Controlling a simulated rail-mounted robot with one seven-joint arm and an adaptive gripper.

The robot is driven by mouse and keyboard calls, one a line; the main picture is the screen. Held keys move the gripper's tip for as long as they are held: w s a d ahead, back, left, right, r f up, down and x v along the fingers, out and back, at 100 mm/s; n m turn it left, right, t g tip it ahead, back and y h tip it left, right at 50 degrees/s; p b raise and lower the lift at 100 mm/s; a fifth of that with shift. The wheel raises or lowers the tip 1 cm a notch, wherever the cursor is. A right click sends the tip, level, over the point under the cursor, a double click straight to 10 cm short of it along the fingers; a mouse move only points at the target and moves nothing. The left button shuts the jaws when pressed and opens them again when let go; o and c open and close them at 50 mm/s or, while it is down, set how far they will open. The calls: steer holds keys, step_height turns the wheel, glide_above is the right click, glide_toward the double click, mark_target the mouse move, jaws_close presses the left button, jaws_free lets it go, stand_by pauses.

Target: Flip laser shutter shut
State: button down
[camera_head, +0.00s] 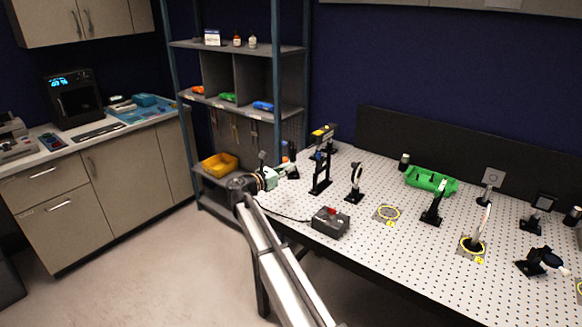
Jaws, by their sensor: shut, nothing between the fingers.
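A grey box with a red button (332,221) sits at the table's front edge, its cable running left. A round optic (355,182) stands right of the mount. A green tray (430,179) and several optics are farther right. A shelf rack (276,75) stands behind my arm.

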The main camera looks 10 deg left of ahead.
mark_target(317, 154)
steer(key=p+x, duration=0.4)
steer(key=x, duration=0.7)
steer(key=shift+w+d, duration=0.25)
steer(key=shift+w, duration=0.05)
steer(key=x, duration=0.3)
steer(key=a+b+x, duration=0.1)
steer(key=x, duration=0.1)
steer(key=shift+w+r, duration=0.1)
steer(key=shift+w, duration=0.25)
steer(key=shift+s+a, duration=0.15)
steer(key=shift+s, duration=0.25)
steer(key=b+v, duration=0.3)
steer(key=v, duration=1)
steer(key=shift+a+b, duration=0.15)
steer(key=shift+b, duration=0.2)
